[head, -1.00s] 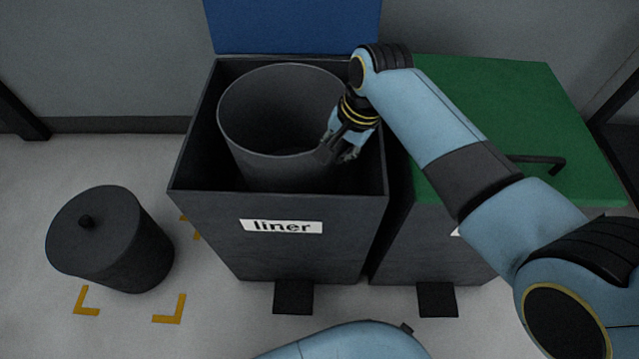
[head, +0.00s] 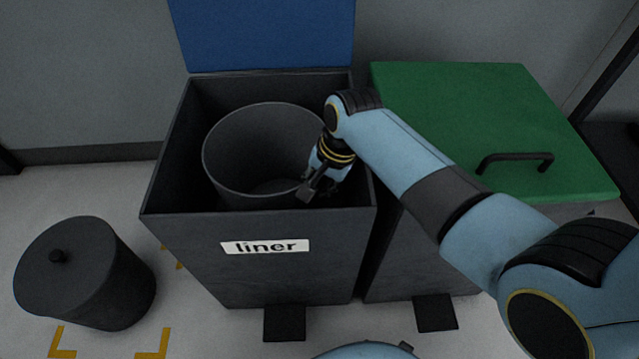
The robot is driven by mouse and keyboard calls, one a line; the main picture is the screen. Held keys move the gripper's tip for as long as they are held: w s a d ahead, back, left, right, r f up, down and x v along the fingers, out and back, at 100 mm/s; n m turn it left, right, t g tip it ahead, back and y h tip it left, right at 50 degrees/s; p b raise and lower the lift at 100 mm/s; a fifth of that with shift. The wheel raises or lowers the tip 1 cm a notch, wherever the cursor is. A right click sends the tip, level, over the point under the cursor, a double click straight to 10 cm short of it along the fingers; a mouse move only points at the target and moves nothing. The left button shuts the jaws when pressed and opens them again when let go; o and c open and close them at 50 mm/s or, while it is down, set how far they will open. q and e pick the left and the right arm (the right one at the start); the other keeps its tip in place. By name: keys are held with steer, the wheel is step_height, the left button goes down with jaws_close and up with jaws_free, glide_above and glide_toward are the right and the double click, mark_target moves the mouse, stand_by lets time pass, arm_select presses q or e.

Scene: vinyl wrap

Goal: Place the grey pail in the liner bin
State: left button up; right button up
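The grey pail (head: 240,150) is upright and open-topped, inside the liner bin (head: 190,255). Its rim is near the level of the bin's rim, and its lower part is hidden by the bin's front wall. The bin is dark, with a "liner" label on its front and its blue lid (head: 262,35) raised. My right gripper (head: 318,188) is at the pail's right rim, with its fingers seeming to pinch the pail wall. The contact is partly hidden. My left gripper is not in view.
A bin with a shut green lid (head: 450,110) and black handle stands close on the right, under my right arm. A dark lidded bucket (head: 85,275) stands on the floor at left near yellow corner marks. Dark pedals (head: 284,323) stick out at the bins' front.

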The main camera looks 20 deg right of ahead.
steer(key=o, duration=0.4)
steer(key=shift+o, duration=0.2)
